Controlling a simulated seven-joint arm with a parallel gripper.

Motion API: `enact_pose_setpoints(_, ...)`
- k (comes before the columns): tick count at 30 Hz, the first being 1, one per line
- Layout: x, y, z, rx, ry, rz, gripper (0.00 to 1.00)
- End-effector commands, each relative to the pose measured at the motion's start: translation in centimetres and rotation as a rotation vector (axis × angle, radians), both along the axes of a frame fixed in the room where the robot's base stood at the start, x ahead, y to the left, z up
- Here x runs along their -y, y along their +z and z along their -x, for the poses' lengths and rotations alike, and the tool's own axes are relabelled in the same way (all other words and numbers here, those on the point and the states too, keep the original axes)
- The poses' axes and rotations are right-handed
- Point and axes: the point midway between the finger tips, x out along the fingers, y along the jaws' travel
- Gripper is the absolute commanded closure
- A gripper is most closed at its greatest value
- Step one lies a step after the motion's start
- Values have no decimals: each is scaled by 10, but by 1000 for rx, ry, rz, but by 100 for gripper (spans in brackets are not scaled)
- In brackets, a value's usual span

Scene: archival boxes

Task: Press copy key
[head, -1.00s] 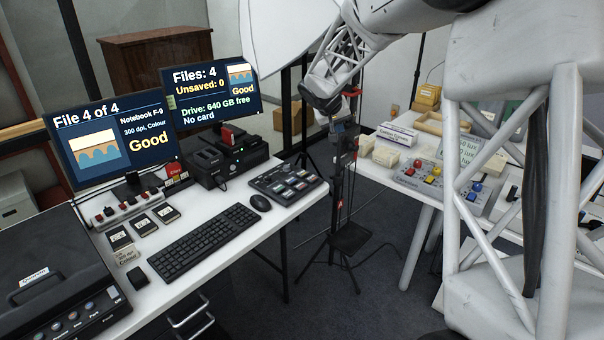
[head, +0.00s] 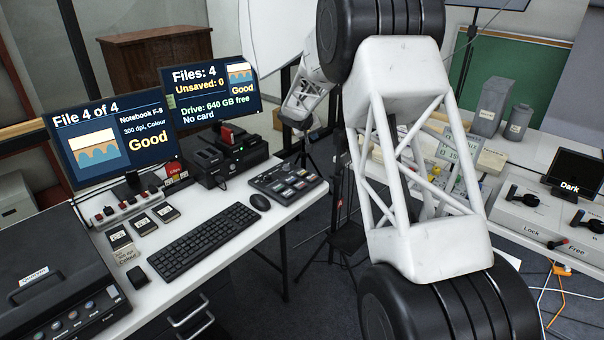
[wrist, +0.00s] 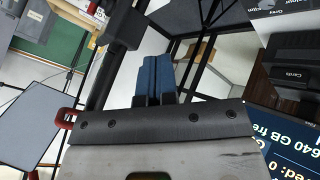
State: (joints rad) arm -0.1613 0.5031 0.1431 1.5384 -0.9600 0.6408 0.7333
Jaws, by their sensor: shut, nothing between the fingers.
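My gripper (wrist: 153,78) shows in the wrist view, its two blue fingers shut together with nothing between them. In the head view my arm reaches over the gap beyond the desk; the fingers cannot be made out there. No key with a readable "copy" label shows. The black card unit (head: 228,158) with a green light stands at the back of the desk (head: 235,242), a red piece on its top. It also shows at the right of the wrist view, where a dark block reads "Cards" (wrist: 296,73). The right monitor (head: 210,90) reads "Files: 4", "Unsaved: 0", "No card".
The left monitor (head: 112,135) reads "File 4 of 4". A scanner (head: 50,265) stands at left. A second table with lever boxes (head: 525,215) is at right.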

Motion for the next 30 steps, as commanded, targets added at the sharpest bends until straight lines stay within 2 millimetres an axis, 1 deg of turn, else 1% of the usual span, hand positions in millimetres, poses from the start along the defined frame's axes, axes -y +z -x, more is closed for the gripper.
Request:
enact_pose_setpoints(1, -4, -10, -9, 2, 7, 5, 100)
enact_pose_setpoints(9, -23, -53, -51, 28, 37, 21, 100)
enact_pose_setpoints(16, -37, -84, -77, 45, 59, 30, 100)
enact_pose_setpoints(22, -43, -97, -88, 54, 69, 34, 100)
enact_pose_setpoints(30, -44, -100, -90, 55, 72, 35, 100)
